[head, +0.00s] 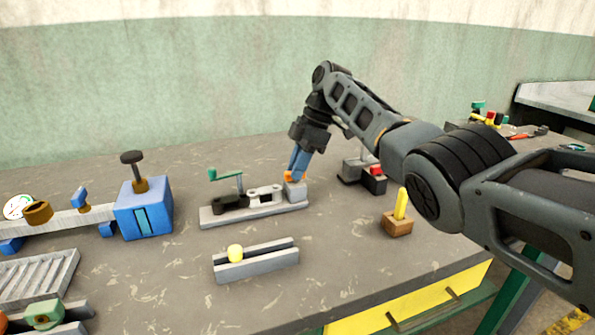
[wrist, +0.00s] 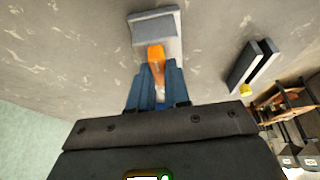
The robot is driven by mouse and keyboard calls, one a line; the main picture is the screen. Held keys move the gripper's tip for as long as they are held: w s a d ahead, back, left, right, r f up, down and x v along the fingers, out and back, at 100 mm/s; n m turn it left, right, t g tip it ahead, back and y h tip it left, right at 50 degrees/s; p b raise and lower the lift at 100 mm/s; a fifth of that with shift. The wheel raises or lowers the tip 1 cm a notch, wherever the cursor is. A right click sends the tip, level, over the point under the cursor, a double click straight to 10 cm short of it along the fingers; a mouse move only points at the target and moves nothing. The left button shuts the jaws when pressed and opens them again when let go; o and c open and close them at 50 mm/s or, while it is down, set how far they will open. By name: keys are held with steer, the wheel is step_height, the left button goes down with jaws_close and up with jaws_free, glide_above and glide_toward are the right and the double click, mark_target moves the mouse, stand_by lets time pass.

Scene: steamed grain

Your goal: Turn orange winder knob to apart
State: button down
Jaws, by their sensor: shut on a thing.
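The orange winder knob (head: 289,177) sits at the right end of a grey winder device (head: 255,210) on the table, beside a grey block (head: 296,191). In the wrist view the orange knob (wrist: 156,54) lies between the blue fingertips. My gripper (head: 296,174) points down onto the knob and is shut on it. The fingers (wrist: 156,75) hide part of the knob. The device also carries a green crank handle (head: 226,174) on its left part.
A blue box with a dark knob (head: 145,208) stands to the left. A grey rail with a yellow knob (head: 256,261) lies in front. A wooden block with a yellow peg (head: 398,224) is at the right. A dark device with a red part (head: 372,178) stands just right of my gripper.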

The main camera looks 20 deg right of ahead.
stand_by(0.4)
steer(key=c, duration=1.1)
jaws_free()
steer(key=shift+v, duration=3.9)
